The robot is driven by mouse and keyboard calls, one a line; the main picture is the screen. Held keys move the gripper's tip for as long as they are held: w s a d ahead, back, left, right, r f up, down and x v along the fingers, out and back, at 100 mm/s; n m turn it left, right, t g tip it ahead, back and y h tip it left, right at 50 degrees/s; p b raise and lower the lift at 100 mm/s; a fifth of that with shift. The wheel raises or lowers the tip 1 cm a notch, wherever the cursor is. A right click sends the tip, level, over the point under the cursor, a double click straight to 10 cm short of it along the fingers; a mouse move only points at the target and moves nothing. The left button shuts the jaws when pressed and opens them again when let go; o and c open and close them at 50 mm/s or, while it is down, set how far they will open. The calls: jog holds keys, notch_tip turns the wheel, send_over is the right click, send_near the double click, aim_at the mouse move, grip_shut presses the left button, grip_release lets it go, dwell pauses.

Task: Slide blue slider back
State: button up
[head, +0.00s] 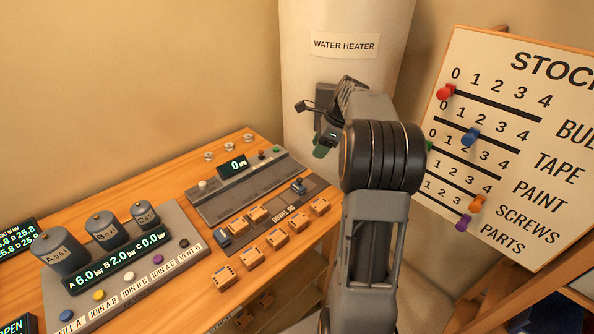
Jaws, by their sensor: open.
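The blue slider (471,137) is a round knob on the second slot of the white stock board (560,100) at the right. It sits part way along the slot, right of the 0 end; its exact number is hard to read. My gripper (311,129) is in front of the water heater, left of the board and well apart from the blue slider. It is open, with nothing seen in it. My arm hides part of the board's lower left edge.
Red (446,91), orange (478,202) and purple (463,223) knobs sit on other slots; a green one (429,146) is partly hidden. The water heater (345,20) stands behind my arm. A wooden bench (165,165) with control panels and several small blocks fills the left.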

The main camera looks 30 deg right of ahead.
aim_at(300, 178)
jog(key=x, duration=1.3)
jog(key=shift+a, duration=0.2)
jog(key=shift+c, duration=0.2)
jog(key=shift+r, duration=0.1)
grip_shut()
